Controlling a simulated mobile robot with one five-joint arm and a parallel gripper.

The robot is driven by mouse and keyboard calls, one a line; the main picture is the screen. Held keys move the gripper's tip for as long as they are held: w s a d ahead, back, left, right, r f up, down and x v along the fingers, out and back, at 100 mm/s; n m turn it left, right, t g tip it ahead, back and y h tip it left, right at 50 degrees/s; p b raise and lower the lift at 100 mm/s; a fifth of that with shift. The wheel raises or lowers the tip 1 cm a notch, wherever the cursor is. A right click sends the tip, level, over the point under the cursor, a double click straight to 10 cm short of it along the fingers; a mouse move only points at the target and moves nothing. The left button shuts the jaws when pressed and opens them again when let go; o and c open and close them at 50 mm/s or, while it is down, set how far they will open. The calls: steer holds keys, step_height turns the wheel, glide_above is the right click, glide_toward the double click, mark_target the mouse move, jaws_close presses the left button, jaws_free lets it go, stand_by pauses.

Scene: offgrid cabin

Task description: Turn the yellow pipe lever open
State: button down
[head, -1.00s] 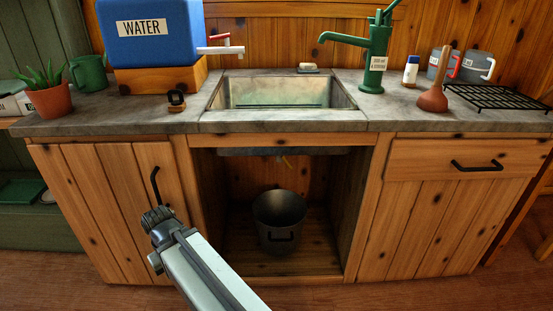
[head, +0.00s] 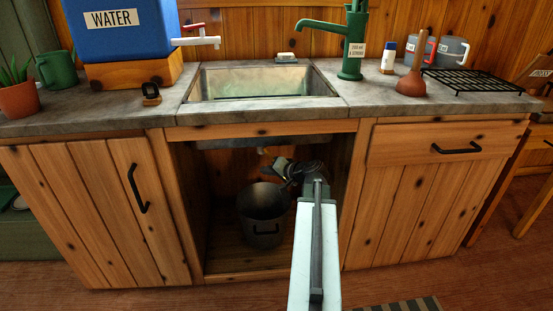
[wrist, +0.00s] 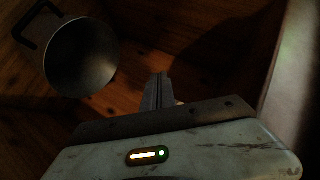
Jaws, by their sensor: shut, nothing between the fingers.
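The open space under the sink shows a small pale pipe end (head: 263,151) just below the sink's underside. I cannot make out the yellow lever clearly; a small yellow bit showed there earlier, and my arm may now cover part of it. My gripper (head: 282,168) is inside this space, just below and right of the pipe end, above the bucket. In the wrist view its fingers (wrist: 158,90) are together and empty. The lever is not identifiable in that dark view.
A dark metal bucket (head: 263,212) stands on the cabinet floor, left of my arm; it also shows in the wrist view (wrist: 82,58). Cabinet walls close in on both sides. The sink (head: 262,84) and countertop (head: 430,103) are above.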

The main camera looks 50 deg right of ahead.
mark_target(269, 154)
steer(key=s+d+r+m+t+h, duration=0.1)
steer(key=s+d+r+m+h, duration=0.3)
steer(key=d, duration=0.5)
steer(key=w+d+f+n+y+b, duration=0.1)
steer(key=w+f+b, duration=0.2)
steer(key=w, duration=0.5)
steer(key=shift+d+f+n, duration=0.2)
steer(key=shift+f+n, duration=0.1)
steer(key=shift+f, duration=0.25)
steer(key=shift+w, duration=0.1)
